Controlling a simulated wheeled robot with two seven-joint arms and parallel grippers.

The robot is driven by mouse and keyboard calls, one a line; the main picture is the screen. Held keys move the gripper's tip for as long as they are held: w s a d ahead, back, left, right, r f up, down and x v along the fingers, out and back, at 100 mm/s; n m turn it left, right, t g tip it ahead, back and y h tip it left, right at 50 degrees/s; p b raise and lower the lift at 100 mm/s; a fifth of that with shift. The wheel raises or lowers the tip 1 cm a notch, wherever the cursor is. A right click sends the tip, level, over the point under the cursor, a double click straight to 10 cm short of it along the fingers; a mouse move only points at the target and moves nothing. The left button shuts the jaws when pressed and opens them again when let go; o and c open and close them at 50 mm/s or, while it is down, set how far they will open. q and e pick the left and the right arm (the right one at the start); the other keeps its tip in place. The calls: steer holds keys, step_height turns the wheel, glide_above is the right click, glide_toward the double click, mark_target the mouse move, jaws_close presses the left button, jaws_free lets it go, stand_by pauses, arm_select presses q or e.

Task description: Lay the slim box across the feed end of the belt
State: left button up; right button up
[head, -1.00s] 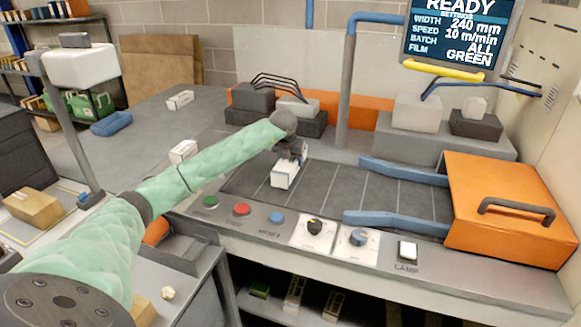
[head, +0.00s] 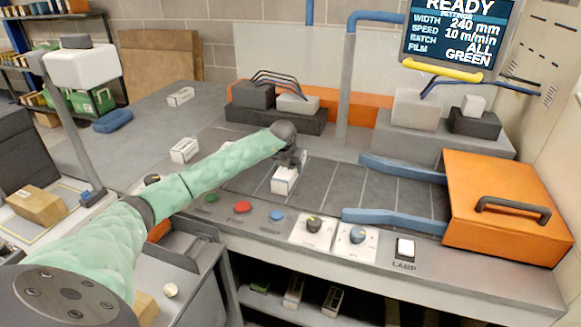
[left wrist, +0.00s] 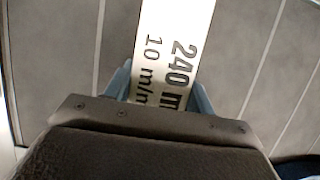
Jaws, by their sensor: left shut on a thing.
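The slim white box (head: 284,181) is at the left, feed end of the dark grey belt (head: 331,190), between the belt's far and near sides. My left gripper (head: 288,168) is shut on it from above. In the left wrist view the box (left wrist: 175,50) shows printed text reading 240 m and 10 m/min, and it sticks out between the blue fingertips (left wrist: 160,85). The belt's slat lines (left wrist: 265,60) run beside it. I cannot tell whether the box touches the belt. My right gripper is not in view.
Blue guide rails (head: 395,217) lead to an orange housing (head: 505,205) at the right. Buttons and knobs (head: 313,224) line the front panel. Other white boxes (head: 185,150) lie on the grey table to the left.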

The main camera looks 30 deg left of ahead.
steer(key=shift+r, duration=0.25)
arm_select(q)
steer(key=o, duration=1.3)
steer(key=shift+c, duration=0.2)
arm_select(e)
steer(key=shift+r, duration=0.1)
arm_select(q)
steer(key=shift+r, duration=0.2)
steer(key=shift+s+r, duration=0.15)
steer(key=shift+r, duration=0.1)
steer(key=b+v, duration=0.2)
steer(key=v, duration=0.2)
steer(key=b+v, duration=0.2)
steer(key=v, duration=0.4)
steer(key=shift+s, duration=0.1)
steer(key=shift+s+d+r, duration=0.1)
steer(key=shift+s+r, duration=0.1)
steer(key=shift+r, duration=0.3)
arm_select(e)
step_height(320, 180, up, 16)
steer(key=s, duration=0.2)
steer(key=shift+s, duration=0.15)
